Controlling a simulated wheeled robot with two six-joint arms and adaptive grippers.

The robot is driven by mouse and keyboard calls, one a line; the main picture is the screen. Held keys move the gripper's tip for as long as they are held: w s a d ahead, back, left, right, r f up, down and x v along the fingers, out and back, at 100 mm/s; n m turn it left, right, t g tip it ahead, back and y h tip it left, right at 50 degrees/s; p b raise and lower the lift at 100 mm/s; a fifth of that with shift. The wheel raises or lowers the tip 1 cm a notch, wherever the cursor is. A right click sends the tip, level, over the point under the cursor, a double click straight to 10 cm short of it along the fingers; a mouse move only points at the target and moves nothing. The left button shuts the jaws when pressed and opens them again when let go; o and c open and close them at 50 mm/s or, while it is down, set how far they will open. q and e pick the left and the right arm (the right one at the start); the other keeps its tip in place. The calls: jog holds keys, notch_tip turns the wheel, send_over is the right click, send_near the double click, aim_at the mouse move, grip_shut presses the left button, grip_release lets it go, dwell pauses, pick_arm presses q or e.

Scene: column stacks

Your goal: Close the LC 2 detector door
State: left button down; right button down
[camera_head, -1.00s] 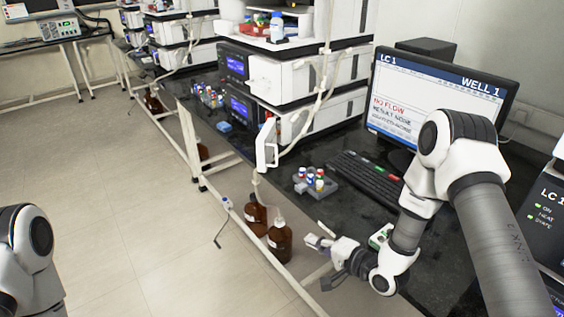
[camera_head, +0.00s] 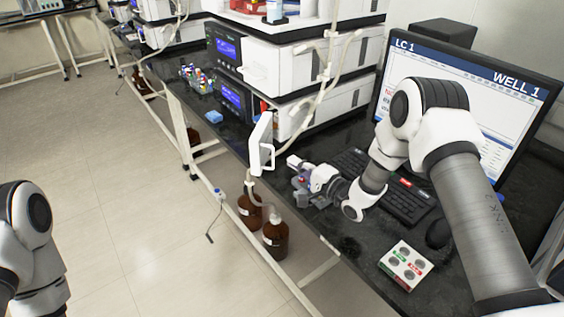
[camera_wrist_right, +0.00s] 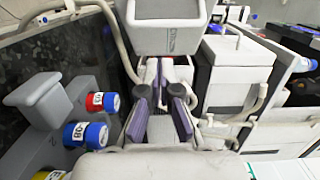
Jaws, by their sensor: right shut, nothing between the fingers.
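A white door panel (camera_head: 261,143) with a handle stands open at the bench's front edge, beside the lower white instrument module (camera_head: 335,108). I cannot read an LC 2 label on it. My right gripper (camera_head: 293,162) is shut and empty, just right of the door panel and low over the bench; whether it touches the door is not clear. Its purple-padded fingers show in the right wrist view (camera_wrist_right: 160,108). Of my left arm only a link shows at the lower left; its gripper is out of frame.
A grey vial rack (camera_wrist_right: 62,108) with red and blue caps is close beside the right gripper. White tubing (camera_head: 322,90) hangs before the modules. A keyboard (camera_head: 400,200), monitor (camera_head: 470,95) and button box (camera_head: 405,265) are on the right. Brown bottles (camera_head: 275,238) stand below the bench edge.

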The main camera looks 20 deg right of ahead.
jog(key=a, duration=0.1)
jog(key=w+a, duration=0.1)
jog(key=a, duration=0.1)
jog(key=shift+a+r, duration=0.15)
pick_arm(q)
jog(key=shift+s+d+r, duration=0.2)
jog(key=shift+d+r, duration=0.05)
jog(key=shift+r, duration=0.25)
jog(key=shift+s, duration=0.1)
pick_arm(e)
jog(key=shift+s+r, duration=0.1)
jog(key=shift+s, duration=0.05)
pick_arm(q)
jog(key=shift+a+f, duration=0.1)
jog(key=shift+a, duration=0.25)
pick_arm(e)
jog(key=shift+a+m+t+h, duration=0.3)
jog(key=shift+a+m+h, duration=0.1)
jog(key=shift+a+h, duration=0.2)
